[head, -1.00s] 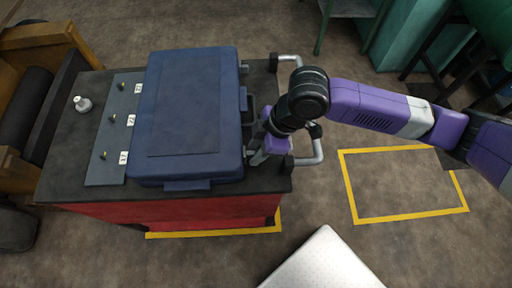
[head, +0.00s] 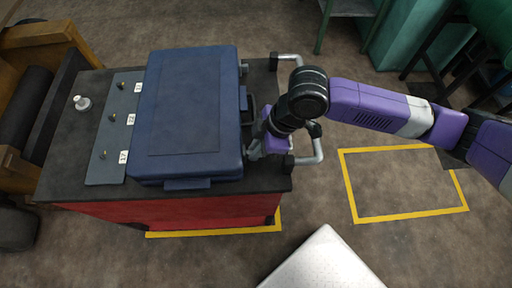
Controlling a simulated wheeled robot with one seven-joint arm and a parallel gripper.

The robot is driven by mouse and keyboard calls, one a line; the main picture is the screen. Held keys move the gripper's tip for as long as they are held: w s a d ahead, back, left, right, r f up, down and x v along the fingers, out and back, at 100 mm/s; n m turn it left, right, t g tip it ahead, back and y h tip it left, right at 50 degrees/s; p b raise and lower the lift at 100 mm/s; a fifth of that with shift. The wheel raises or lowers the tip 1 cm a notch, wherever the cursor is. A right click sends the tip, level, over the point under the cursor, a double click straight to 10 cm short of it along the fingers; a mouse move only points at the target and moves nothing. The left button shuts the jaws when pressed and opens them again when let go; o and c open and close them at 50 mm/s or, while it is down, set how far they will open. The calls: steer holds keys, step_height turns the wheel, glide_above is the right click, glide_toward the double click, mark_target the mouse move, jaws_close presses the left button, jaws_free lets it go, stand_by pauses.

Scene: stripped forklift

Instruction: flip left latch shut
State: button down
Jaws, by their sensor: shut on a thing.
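A dark blue case (head: 192,112) lies with its lid closed on the black top of a red cart. My gripper (head: 256,151) is at the front right corner of the case, low beside its right side. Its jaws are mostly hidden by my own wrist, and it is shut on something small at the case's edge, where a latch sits. The latch itself is largely hidden. Another small latch (head: 244,69) shows at the far end of the same side, and the case handle (head: 250,105) lies between.
A grey strip (head: 113,130) with several small hooks and numbered tags lies left of the case, near a small pale knob (head: 82,103). Metal handle bars (head: 317,143) stick out of the cart's right side. Floor is clear inside the yellow outline (head: 402,184).

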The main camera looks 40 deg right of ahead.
steer(key=shift+w+d, duration=0.1)
stand_by(0.8)
steer(key=shift+w+d+b, duration=0.45)
steer(key=shift+w+d, duration=0.25)
steer(key=shift+w, duration=0.3)
steer(key=c, duration=1.4)
jaws_free()
steer(key=shift+c, duration=0.2)
steer(key=b+v, duration=0.1)
steer(key=v, duration=0.7)
steer(key=shift+f, duration=0.1)
